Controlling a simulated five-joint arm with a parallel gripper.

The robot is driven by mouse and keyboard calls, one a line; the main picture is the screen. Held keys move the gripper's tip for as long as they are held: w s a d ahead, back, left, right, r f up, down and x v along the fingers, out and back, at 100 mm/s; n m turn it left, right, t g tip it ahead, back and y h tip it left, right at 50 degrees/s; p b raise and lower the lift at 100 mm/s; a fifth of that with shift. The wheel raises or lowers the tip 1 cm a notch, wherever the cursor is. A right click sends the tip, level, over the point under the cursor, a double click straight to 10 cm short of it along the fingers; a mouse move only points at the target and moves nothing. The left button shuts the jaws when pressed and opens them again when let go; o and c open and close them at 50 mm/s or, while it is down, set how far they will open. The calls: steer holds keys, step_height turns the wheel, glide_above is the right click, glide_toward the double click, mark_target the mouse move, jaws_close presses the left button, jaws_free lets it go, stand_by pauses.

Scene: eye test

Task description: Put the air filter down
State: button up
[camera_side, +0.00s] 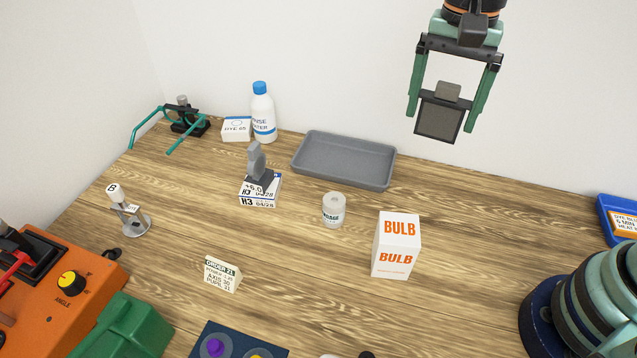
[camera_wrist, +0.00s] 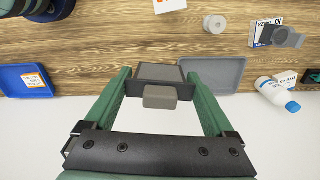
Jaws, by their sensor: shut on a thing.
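The air filter (camera_side: 438,121) is a dark, black-framed panel with a grey face and a lighter grey block on it. My gripper (camera_side: 441,113) is shut on it, with one green finger at each side. The filter hangs in the air at the upper right of the side view, clear of the wooden table (camera_side: 300,255). In the wrist view the filter (camera_wrist: 150,73) sits between the fingertips of my gripper (camera_wrist: 157,76), with the grey block facing the camera. It partly overlaps the left end of the grey tray (camera_wrist: 222,73) there.
The grey tray (camera_side: 343,181) is empty, at the back of the table. Near it stand a white bottle (camera_side: 262,112), a small jar (camera_side: 333,210) and a BULB box (camera_side: 396,245). A blue tray (camera_side: 617,219) lies at the right edge. Bare wood lies right of the grey tray.

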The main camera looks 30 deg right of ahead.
steer(key=s+a+n, duration=0.1)
steer(key=s+a, duration=0.2)
steer(key=a, duration=2.2)
step_height(320, 180, down, 20)
steer(key=shift+a+f, duration=0.15)
steer(key=shift+f, duration=0.05)
steer(key=shift+f, duration=0.15)
steer(key=o, duration=1.1)
steer(key=shift+c, duration=0.2)
